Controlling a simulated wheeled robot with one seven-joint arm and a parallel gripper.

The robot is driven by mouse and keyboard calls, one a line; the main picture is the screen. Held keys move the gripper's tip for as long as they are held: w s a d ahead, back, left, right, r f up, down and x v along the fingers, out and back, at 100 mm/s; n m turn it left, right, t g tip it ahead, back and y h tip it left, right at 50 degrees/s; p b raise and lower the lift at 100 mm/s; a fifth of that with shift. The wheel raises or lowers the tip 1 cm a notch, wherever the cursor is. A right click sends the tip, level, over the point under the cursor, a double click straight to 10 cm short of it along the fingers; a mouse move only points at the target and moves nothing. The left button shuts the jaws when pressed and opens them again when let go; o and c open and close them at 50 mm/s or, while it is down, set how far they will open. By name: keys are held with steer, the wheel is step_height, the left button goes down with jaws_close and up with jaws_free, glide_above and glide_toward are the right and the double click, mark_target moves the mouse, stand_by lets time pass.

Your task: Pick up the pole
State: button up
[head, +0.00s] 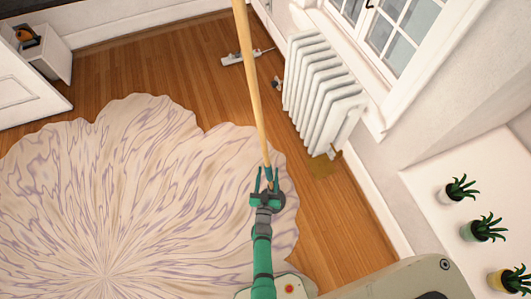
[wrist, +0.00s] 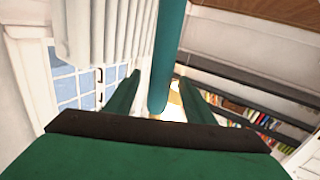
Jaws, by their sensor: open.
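The pole (head: 252,80) is a long light-wood shaft in the head view, running from the top edge down to my gripper (head: 267,178). Its near end is teal and shows in the wrist view (wrist: 167,50), coming down from the top edge to a rounded tip. My gripper (wrist: 159,82) is open, with green fingers on either side of that teal end in the picture. The tip appears between or just beyond the fingers, with gaps visible on both sides. I cannot tell its exact depth, or where the far end rests, as it is out of frame.
A white radiator (head: 318,90) stands under the window (head: 395,30), right of the pole. A pale rug (head: 120,200) covers the floor on the left. A white power strip (head: 246,57) lies on the wood floor. Potted plants (head: 483,229) stand on a white surface at right.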

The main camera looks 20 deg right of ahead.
mark_target(262, 136)
steer(key=shift+x, duration=1.1)
steer(key=shift+s, duration=0.15)
steer(key=c, duration=0.4)
jaws_close()
steer(key=shift+r, duration=0.1)
steer(key=shift+r, duration=0.1)
step_height(262, 136, up, 28)
